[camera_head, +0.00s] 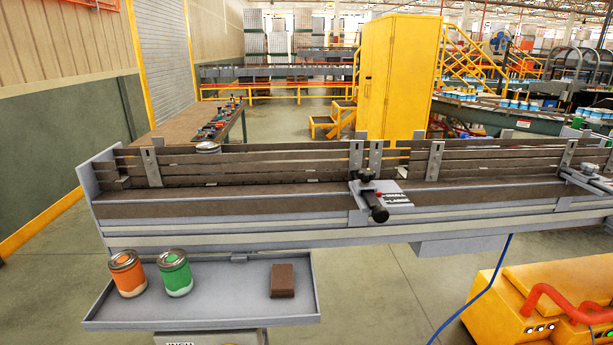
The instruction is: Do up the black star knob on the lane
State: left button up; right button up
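The lane (220,206) is a long grey conveyor with dark slatted side rails, running across the view. Near its middle a grey bracket with a label plate (394,198) is fixed to the front. A small black star knob (365,176) sits on top of this bracket. A thick black handle (378,213) points out toward me below it. Whether either knob is tight or loose cannot be told. Neither of my grippers shows.
A grey tray (215,317) hangs in front of the lane at left, with an orange can (127,273), a green can (175,272) and a brown block (283,281). A yellow machine (510,305) and blue cable stand at lower right.

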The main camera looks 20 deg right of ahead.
aim_at(366, 175)
jog(key=k, duration=0.5)
jog(key=z, duration=0.4)
jog(key=i, duration=0.4)
jog(key=z, duration=0.75)
